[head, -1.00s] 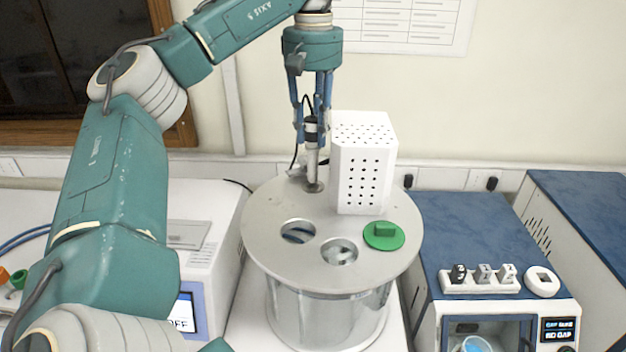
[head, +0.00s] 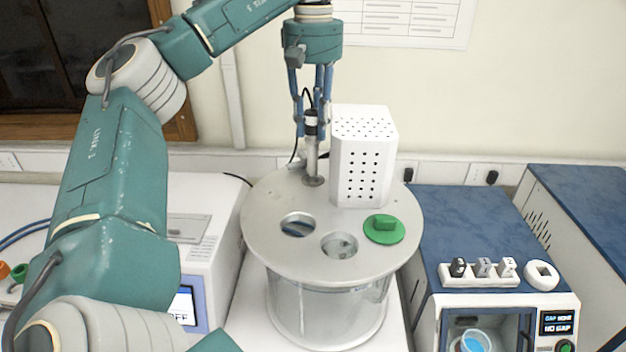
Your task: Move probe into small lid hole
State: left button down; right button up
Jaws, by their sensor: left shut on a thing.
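The probe is upright, with a black upper part, a pale lower body and a thin cable. Its lower end meets a small dark ring (head: 314,182) near the back of the grey lid (head: 262,235). I cannot tell how deep the probe's tip sits in the small hole there, as the ring and probe cover it. My right gripper is out of view.
A white perforated box (head: 364,157) stands close right of the probe. A blue-topped machine (head: 470,235) stands at right, a white device (head: 200,225) at left.

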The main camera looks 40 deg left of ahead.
aim_at(313, 139)
pick_arm(q)
jog(key=shift+f, duration=0.1)
jog(key=shift+f, duration=0.15)
jog(key=shift+f+b, duration=0.55)
jog(key=shift+f, duration=0.7)
jog(key=shift+f, duration=0.4)
jog(key=shift+f+b, duration=1)
jog(key=shift+f, duration=0.55)
